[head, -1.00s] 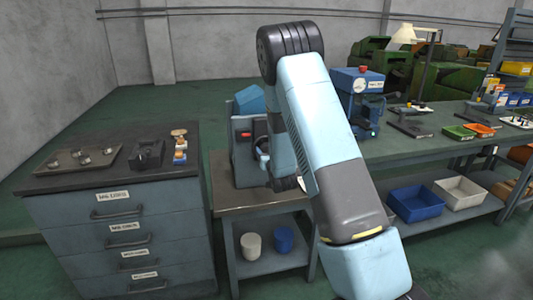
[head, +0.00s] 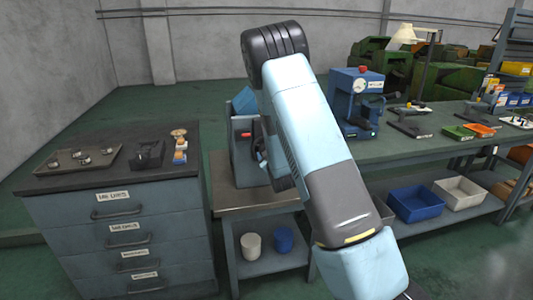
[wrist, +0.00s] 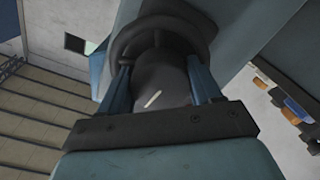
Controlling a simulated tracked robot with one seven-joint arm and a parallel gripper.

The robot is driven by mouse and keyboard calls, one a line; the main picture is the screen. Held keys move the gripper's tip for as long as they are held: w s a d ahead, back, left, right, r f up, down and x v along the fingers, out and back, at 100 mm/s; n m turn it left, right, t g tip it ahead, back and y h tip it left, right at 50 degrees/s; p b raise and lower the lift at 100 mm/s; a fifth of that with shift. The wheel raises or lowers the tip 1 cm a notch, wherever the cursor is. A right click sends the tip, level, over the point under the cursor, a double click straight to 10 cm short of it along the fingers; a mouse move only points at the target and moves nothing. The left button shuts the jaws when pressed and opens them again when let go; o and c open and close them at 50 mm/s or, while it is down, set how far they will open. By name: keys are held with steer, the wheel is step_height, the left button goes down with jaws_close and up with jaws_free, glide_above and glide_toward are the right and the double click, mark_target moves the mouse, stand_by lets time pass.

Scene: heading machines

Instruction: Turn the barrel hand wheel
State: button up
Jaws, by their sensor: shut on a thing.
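The barrel hand wheel (wrist: 155,30) shows in the wrist view as a dark round rim with a grey centre bearing a short pale mark. My gripper (wrist: 160,75) has its two blue fingers on either side of it and is shut on it. In the head view, the blue-grey machine (head: 241,165) carrying the wheel stands on a small bench, with a red part on its face. Part of the dark wheel rim (head: 260,147) shows just left of my arm. My arm hides the rest of the wheel and my gripper's fingers there.
The small bench (head: 228,200) has a white and a blue pot on its lower shelf. A drawer cabinet (head: 120,235) stands close on its left. A long workbench (head: 410,145) with a blue press (head: 357,100) stands on the right.

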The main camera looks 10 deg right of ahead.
steer(key=shift+f+n, duration=0.15)
steer(key=shift+n, duration=0.45)
steer(key=shift+s+n, duration=0.1)
steer(key=shift+n, duration=0.2)
steer(key=o, duration=0.7)
steer(key=shift+c, duration=0.2)
steer(key=o, duration=0.4)
steer(key=s, duration=1.3)
steer(key=shift+s, duration=0.3)
steer(key=shift+d, duration=0.1)
